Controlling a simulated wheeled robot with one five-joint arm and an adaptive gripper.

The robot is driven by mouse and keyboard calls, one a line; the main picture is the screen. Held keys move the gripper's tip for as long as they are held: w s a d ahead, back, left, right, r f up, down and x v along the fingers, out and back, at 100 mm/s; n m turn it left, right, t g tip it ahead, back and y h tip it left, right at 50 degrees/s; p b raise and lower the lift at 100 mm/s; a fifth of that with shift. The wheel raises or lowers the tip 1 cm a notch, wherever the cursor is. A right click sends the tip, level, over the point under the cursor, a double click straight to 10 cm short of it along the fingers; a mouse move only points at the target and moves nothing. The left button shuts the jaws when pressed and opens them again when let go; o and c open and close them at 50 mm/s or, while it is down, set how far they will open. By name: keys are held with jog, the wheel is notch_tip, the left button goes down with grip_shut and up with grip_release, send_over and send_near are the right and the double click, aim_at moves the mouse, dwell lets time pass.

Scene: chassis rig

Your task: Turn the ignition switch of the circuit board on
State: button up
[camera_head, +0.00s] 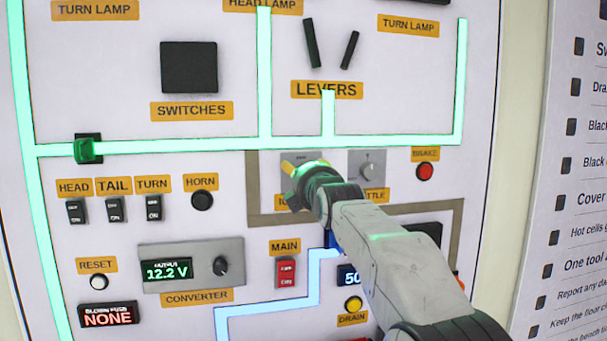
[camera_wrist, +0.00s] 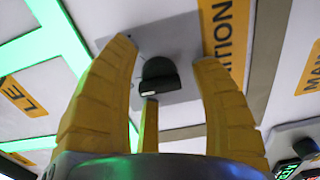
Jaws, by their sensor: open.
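The ignition switch (camera_wrist: 158,74) is a black knob on a grey square plate (camera_wrist: 175,40), beside an orange label ending in "NITION" (camera_wrist: 226,40). My gripper (camera_wrist: 162,55) has yellow fingers, open, with the knob between them in the wrist view. One finger lies to each side, and a third shows below the knob. I cannot tell if any finger touches it. In the head view my gripper (camera_head: 292,167) is at the ignition plate (camera_head: 310,157) and hides the knob and most of its label (camera_head: 281,201).
The horn button (camera_head: 202,200) is to the left. The red main switch (camera_head: 286,274) and converter (camera_head: 192,264) are below. Two levers (camera_head: 311,43) stick out above.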

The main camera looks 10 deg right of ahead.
grip_shut()
dwell(0.7)
jog(key=m, duration=0.5)
jog(key=shift+r+m+b, duration=0.15)
jog(key=shift+m+b, duration=0.15)
jog(key=shift+m, duration=0.1)
jog(key=m, duration=0.6)
jog(key=shift+r, duration=0.1)
dwell(0.5)
grip_release()
jog(key=shift+f, duration=0.2)
